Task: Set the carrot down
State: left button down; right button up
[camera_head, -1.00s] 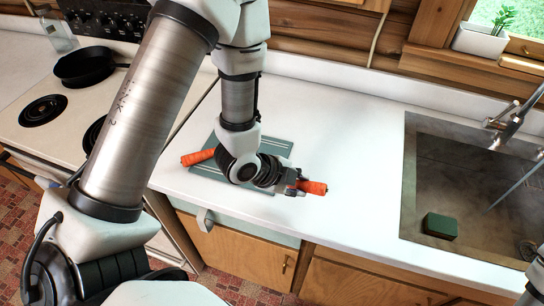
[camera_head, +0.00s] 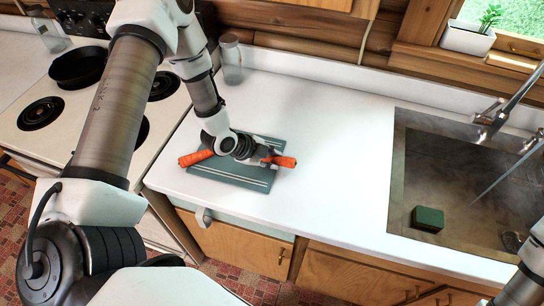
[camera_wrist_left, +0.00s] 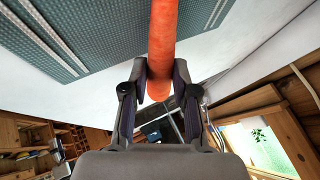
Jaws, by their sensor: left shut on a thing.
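My left gripper (camera_head: 267,159) is shut on an orange carrot (camera_head: 284,161), whose end sticks out to the right of the fingers, over the right edge of a grey-green cutting board (camera_head: 228,178). In the left wrist view the held carrot (camera_wrist_left: 163,35) sits between the two fingers (camera_wrist_left: 158,80), with the ridged board (camera_wrist_left: 90,35) behind it. I cannot tell whether it touches the board. My right gripper is not in view.
The white counter (camera_head: 325,150) is clear between the board and the sink (camera_head: 450,180), which holds a green sponge (camera_head: 428,218). A glass jar (camera_head: 231,62) stands at the back wall. A black pan (camera_head: 77,68) sits on the stove at left.

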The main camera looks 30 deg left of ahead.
pick_arm(q)
jog(key=shift+s+f, duration=0.1)
jog(key=shift+f, duration=0.05)
jog(key=c, duration=1)
grip_release()
jog(key=shift+o, duration=0.5)
